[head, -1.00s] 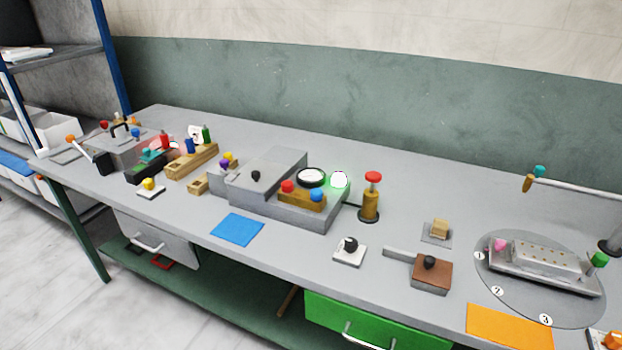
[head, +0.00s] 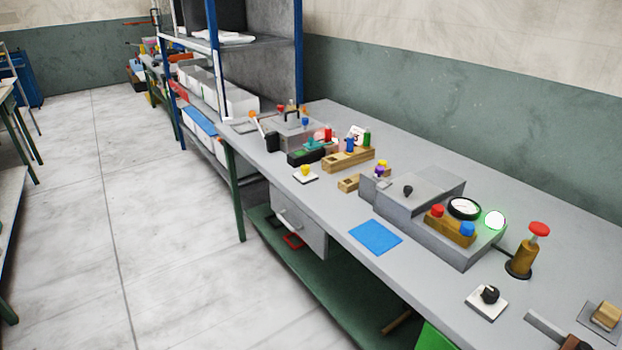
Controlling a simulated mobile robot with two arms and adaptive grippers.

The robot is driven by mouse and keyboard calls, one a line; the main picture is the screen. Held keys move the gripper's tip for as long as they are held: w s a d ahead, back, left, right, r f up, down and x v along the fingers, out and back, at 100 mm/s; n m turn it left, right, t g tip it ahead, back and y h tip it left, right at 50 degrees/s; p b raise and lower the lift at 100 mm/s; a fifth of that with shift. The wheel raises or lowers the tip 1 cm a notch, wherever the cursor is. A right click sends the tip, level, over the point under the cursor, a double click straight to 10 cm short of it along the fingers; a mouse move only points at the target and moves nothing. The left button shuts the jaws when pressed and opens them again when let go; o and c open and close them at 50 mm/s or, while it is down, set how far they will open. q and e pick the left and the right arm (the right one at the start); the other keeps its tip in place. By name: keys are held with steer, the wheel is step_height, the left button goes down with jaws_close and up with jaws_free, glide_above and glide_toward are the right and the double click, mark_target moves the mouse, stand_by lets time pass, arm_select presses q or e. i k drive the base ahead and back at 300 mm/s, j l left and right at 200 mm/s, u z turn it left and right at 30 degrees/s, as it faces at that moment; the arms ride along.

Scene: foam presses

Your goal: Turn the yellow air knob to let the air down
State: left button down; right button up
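A yellow knob (head: 305,171) stands on a small white plate (head: 314,179) near the bench's front edge, left of the middle. The grey press box (head: 428,190) is to the right, with a round dial gauge (head: 464,208), a white lamp with a green rim (head: 495,220), and red and blue buttons. The gauge's reading is too small to make out. Neither of my grippers is in view.
A blue mat (head: 375,237) lies in front of the press box. A red-topped brass post (head: 521,258) and a black knob on a white plate (head: 487,301) stand to the right. Shelves rise behind the bench's left end. The floor (head: 150,230) at left is clear.

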mark_target(305, 169)
steer(key=i+l+u, duration=0.1)
steer(key=l, duration=0.25)
steer(key=i+l+u, duration=0.15)
steer(key=l, duration=0.25)
steer(key=i+l+u, duration=0.1)
steer(key=i+l, duration=0.15)
steer(key=l, duration=0.15)
